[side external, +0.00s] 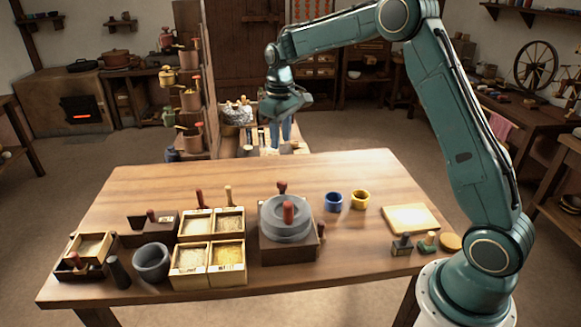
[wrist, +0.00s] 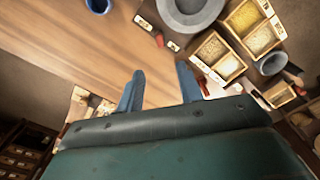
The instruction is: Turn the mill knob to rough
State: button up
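The mill is a round grey stone (side external: 280,235) on a dark wooden base (side external: 290,250), with a red-brown upright handle (side external: 288,212) on top. A red-brown knob (side external: 282,187) shows at its far side. In the wrist view the stone (wrist: 190,12) is cut off by the top edge. A red knob (wrist: 158,40) sits at the base's edge between two small pale plates, whose writing I cannot read, so its setting cannot be told. My gripper (side external: 281,135) is above and behind the table's far edge, away from the mill. Its blue fingers (wrist: 160,72) are apart and empty.
Grain boxes (side external: 228,222) with upright handles and a grey mortar (side external: 152,262) stand left of the mill. A blue cup (side external: 334,201), a yellow cup (side external: 360,199) and a pale board (side external: 410,218) lie right. The far strip of the wooden table (side external: 240,172) is clear.

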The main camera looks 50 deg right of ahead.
aim_at(282, 182)
jog(key=shift+f, duration=0.1)
notch_tip(282, 182, down, 14)
jog(key=shift+r, duration=0.2)
dwell(0.5)
grip_shut()
